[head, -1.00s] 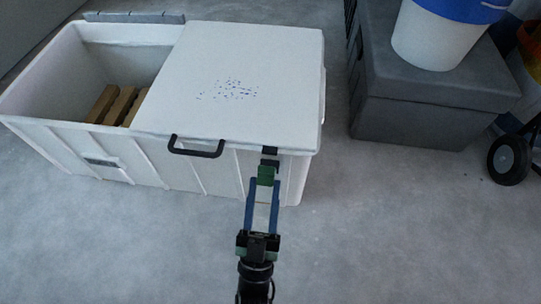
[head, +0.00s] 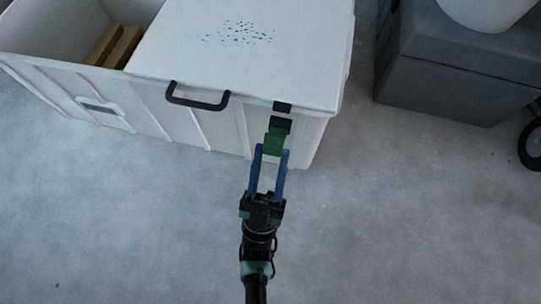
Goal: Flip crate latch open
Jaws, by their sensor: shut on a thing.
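The white crate (head: 150,125) has a white lid panel (head: 250,62) over its right part, with a black handle (head: 197,103) on the front edge. A latch with a green tab (head: 274,143) and a black upper part (head: 280,125) is on the crate's front near the right corner. A small black catch (head: 282,107) sits above it at the lid's edge, with a narrow pale gap between. My gripper (head: 271,153), with blue fingers, is shut on the green tab from the front. The tab's lower end is partly hidden between the fingers.
Wooden blocks (head: 115,46) lie in the open left part of the crate. A dark grey box (head: 450,75) with a white bucket (head: 487,12) on it stands at the right, near a black wheel (head: 533,140). The concrete floor in front is clear.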

